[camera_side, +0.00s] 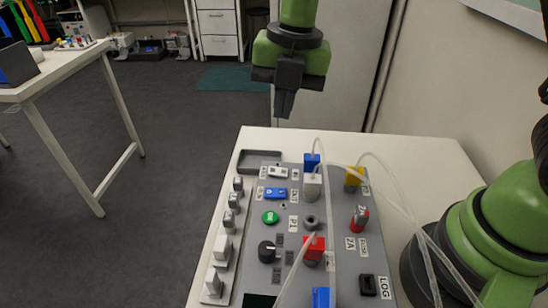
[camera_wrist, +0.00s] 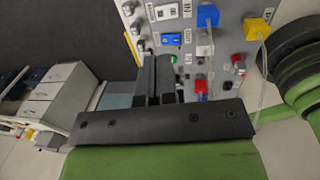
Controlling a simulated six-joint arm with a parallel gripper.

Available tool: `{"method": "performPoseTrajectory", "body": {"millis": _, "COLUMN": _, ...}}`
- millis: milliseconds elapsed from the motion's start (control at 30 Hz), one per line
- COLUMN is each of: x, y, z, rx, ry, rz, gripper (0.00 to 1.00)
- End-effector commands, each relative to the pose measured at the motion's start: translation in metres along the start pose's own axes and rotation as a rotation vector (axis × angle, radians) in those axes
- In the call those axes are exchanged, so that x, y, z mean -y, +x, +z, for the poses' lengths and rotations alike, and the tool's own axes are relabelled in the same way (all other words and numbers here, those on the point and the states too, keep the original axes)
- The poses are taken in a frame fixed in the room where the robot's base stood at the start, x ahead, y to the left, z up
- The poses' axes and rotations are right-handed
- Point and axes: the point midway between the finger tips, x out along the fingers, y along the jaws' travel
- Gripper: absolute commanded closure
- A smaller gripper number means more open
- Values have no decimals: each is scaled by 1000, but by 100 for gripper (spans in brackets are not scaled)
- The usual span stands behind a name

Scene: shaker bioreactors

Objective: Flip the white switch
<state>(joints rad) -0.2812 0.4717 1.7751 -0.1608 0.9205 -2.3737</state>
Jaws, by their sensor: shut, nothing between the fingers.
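The white switch (camera_side: 278,172) lies near the far end of the grey control panel (camera_side: 337,265), just above the blue switch (camera_side: 276,193) in the side view. The white switch also shows near the top of the wrist view (camera_wrist: 166,13), with the blue switch (camera_wrist: 171,39) below it. My gripper (camera_side: 284,112) is shut and empty. It hangs in the air near the far edge of the white table, apart from the panel. In the wrist view its dark fingers (camera_wrist: 158,60) lie together, below the blue switch in the picture.
Blue (camera_side: 311,162), yellow (camera_side: 353,177) and red (camera_side: 314,248) connectors stand up from the panel, with clear tubes arching over it. A green button (camera_side: 270,217) and black knob (camera_side: 267,251) sit nearer. A strip of grey pegs (camera_side: 222,247) runs along the left. An empty grey tray (camera_side: 260,156) lies behind.

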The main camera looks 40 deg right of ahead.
Motion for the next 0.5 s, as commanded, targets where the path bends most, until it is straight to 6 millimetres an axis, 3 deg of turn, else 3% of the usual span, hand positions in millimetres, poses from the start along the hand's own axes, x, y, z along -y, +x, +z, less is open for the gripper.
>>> {"method": "performPoseTrajectory", "body": {"millis": 300, "x": 1, "y": 70, "z": -1, "rx": -3, "ry": 0, "rz": -6, "gripper": 100}}
{"method": "performPoseTrajectory", "body": {"millis": 500, "x": 1, "y": 101, "z": -1, "rx": -2, "ry": 0, "rz": -4, "gripper": 100}}
